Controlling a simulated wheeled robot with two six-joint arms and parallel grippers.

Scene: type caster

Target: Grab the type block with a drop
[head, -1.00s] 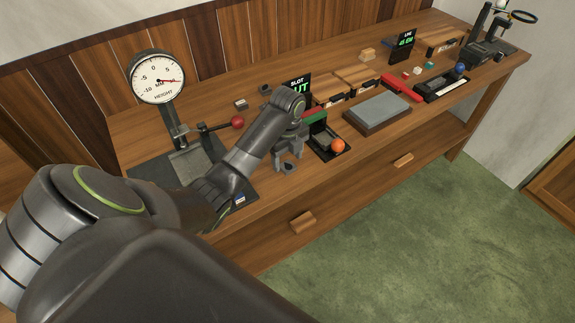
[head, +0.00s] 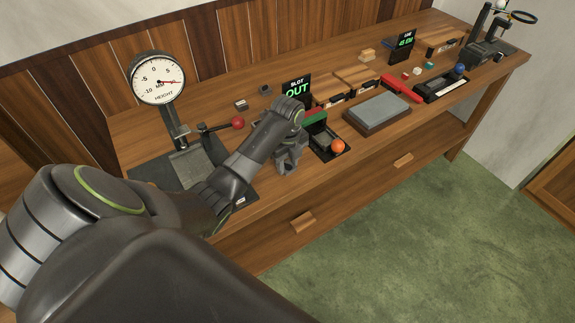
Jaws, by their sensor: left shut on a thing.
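My left gripper (head: 288,168) reaches down at the front of the bench, just left of the slot station with the orange ball (head: 337,146). Its fingers are together on a small dark block, the type block, mostly hidden between them. The drop mark on its face cannot be made out. My right gripper is not in view.
A height gauge (head: 158,78) with a red-knobbed lever (head: 238,123) stands at the left. A sign (head: 296,87) reads SLOT OUT. Two small grey blocks (head: 241,104) lie behind. A grey slab (head: 377,112) and red bar (head: 402,88) lie to the right.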

